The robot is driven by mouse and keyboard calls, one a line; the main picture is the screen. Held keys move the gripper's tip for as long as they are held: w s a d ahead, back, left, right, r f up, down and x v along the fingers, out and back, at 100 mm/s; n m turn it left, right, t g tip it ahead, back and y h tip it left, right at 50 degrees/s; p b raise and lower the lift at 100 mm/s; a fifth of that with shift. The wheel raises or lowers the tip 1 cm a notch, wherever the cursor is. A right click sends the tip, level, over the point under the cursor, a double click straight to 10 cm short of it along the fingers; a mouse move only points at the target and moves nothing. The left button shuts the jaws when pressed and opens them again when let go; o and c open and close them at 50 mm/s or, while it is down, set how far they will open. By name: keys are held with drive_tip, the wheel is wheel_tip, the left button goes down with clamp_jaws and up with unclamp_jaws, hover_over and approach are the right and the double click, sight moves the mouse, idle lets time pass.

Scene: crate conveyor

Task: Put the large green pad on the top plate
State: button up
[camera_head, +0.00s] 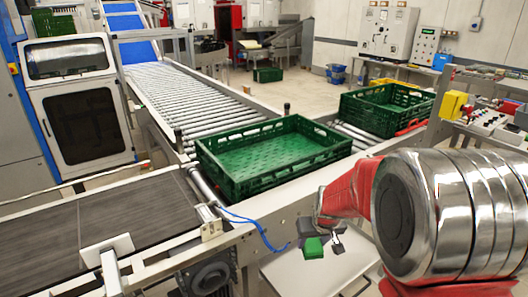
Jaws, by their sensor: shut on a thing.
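The green pad (313,248) is a small green block low in the middle of the view, at the end of my red arm. My gripper (320,240) is shut on it; its dark fingers partly hide the pad. A pale flat plate (300,278) lies below the gripper at the bottom of the view. I cannot tell how far above the plate the pad is, or whether they touch. My arm hides the area to the right of the plate.
A green crate (240,184) stands on the conveyor just behind my gripper; another crate (365,118) is farther right. A dark belt (110,225) is at the left. A blue cable (262,232) hangs left of my gripper. A bench with controls (490,120) stands at the right.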

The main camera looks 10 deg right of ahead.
drive_tip(key=s+a+f, duration=0.1)
drive_tip(key=a+f, duration=0.2)
drive_tip(key=f, duration=0.3)
drive_tip(key=s+a+f, duration=0.2)
drive_tip(key=a+f, duration=0.1)
drive_tip(key=f, duration=0.4)
drive_tip(key=shift+s+a, duration=0.3)
drive_tip(key=shift+a, duration=0.05)
drive_tip(key=shift+d, duration=0.15)
